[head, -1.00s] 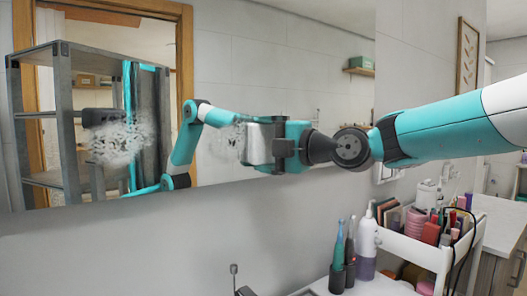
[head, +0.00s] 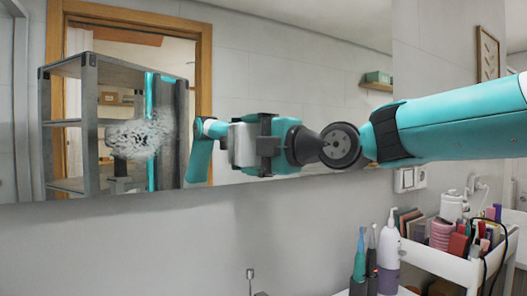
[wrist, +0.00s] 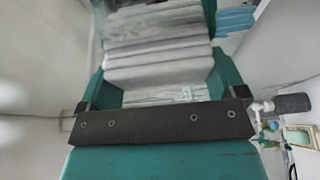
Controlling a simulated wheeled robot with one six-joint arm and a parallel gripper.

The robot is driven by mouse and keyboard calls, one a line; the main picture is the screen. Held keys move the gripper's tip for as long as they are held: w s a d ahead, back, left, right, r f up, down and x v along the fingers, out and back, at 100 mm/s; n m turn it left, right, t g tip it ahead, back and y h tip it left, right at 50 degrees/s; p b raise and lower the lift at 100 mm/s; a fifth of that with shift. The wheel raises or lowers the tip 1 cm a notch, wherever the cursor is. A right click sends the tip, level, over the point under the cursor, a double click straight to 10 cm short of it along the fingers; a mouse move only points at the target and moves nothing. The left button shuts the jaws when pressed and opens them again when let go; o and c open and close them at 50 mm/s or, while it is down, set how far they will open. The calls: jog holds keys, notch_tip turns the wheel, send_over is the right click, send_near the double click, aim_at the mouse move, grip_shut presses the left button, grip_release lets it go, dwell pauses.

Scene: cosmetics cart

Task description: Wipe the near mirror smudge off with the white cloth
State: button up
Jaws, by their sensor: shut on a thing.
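The white cloth (head: 241,146) is a folded pad held at the front of my gripper (head: 252,143). In the wrist view, the cloth (wrist: 155,65) shows as stacked light-grey folds between the two teal fingers of my gripper (wrist: 157,75), which is shut on it. The cloth is at the mirror (head: 300,80); I cannot tell whether it touches the glass. One speckled grey-white smudge (head: 138,138) shows on the mirror, left of the cloth and apart from it. No other smudge is visible; the glass behind the gripper and cloth is hidden.
A white cart (head: 440,262) with cosmetics stands at the lower right, below my arm. A pump bottle (head: 389,250) and toothbrushes (head: 360,260) stand beside it. A wall socket (head: 408,178) is below the arm. The wall under the mirror is clear.

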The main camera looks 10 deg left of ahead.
aim_at(218, 132)
jog(key=shift+s+a+f+b, duration=0.1)
jog(key=shift+s+a+b, duration=0.35)
jog(key=shift+s+a, duration=0.35)
jog(key=shift+s+a+b, duration=0.45)
jog(key=shift+s+a, duration=0.15)
jog(key=shift+a, duration=0.4)
jog(key=shift+r+p, duration=0.75)
jog(key=shift+r, duration=0.65)
jog(key=shift+w+d+f+b, duration=0.1)
jog(key=shift+w+d+b, duration=0.4)
jog(key=shift+w+d, duration=0.6)
jog(key=shift+w+d+f+b, duration=0.1)
jog(key=shift+w+d+b, duration=0.5)
jog(key=shift+d, duration=0.7)
jog(key=w+d, duration=0.1)
jog(key=d, duration=0.1)
jog(key=w+d+b, duration=0.1)
jog(key=w+d, duration=0.1)
jog(key=shift+w+d, duration=0.2)
jog(key=shift+w, duration=0.05)
jog(key=shift+r, duration=0.1)
